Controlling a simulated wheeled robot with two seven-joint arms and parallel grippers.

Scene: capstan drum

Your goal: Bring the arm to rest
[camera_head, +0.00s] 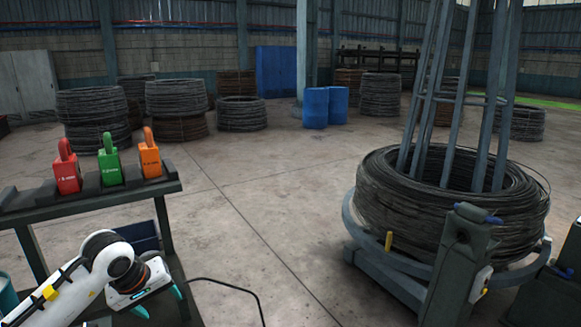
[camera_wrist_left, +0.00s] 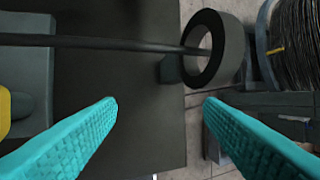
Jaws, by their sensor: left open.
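My left arm (camera_head: 98,262), white with black joints, reaches in from the lower left in the head view. Its gripper (camera_head: 159,301) is open, with teal fingertips apart, low beside the dark stand. In the left wrist view the two teal ribbed fingers (camera_wrist_left: 161,105) are wide apart with nothing between them. A dark ring (camera_wrist_left: 232,48) lies beyond the fingers, and a dark rod or cable (camera_wrist_left: 110,41) runs across to it. A flat dark surface (camera_wrist_left: 145,120) lies below. My right gripper is in neither view.
A stand (camera_head: 100,197) holds red (camera_head: 66,172), green (camera_head: 109,165) and orange (camera_head: 150,158) padlock-shaped blocks. A large wire coil (camera_head: 385,200) sits on a frame at right, behind a dark post (camera_head: 462,255). A black cable (camera_head: 225,283) crosses the front. Middle floor is clear.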

